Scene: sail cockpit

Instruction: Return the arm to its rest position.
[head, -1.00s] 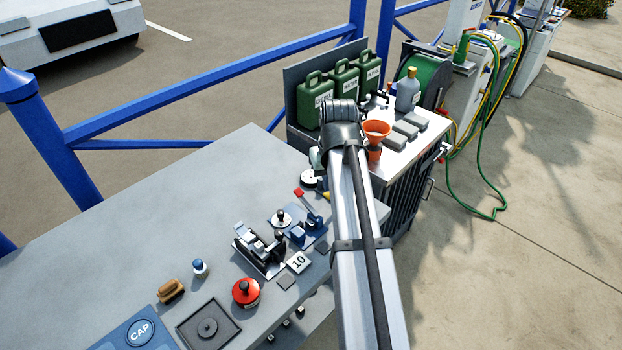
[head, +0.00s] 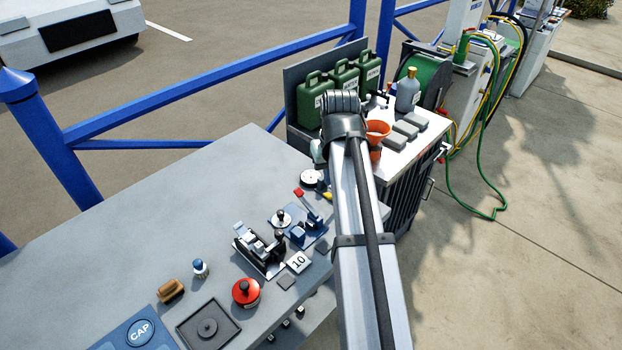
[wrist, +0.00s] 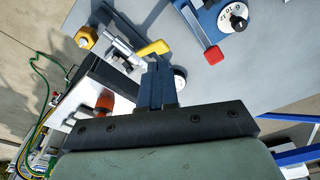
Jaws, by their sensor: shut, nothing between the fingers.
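My arm (head: 362,230) reaches from the bottom of the head view up over the right edge of the grey bench (head: 150,215). Its bent joint (head: 340,115) stands in front of the green cans. My gripper is hidden behind the arm in the head view. In the wrist view my gripper (wrist: 158,72) shows as two dark blue fingers side by side, shut, with nothing between them. I cannot tell the height above the bench.
A cart behind carries green cans (head: 310,95), an orange funnel (head: 378,129) and a grey bottle (head: 407,92). A blue railing (head: 200,92) runs behind.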

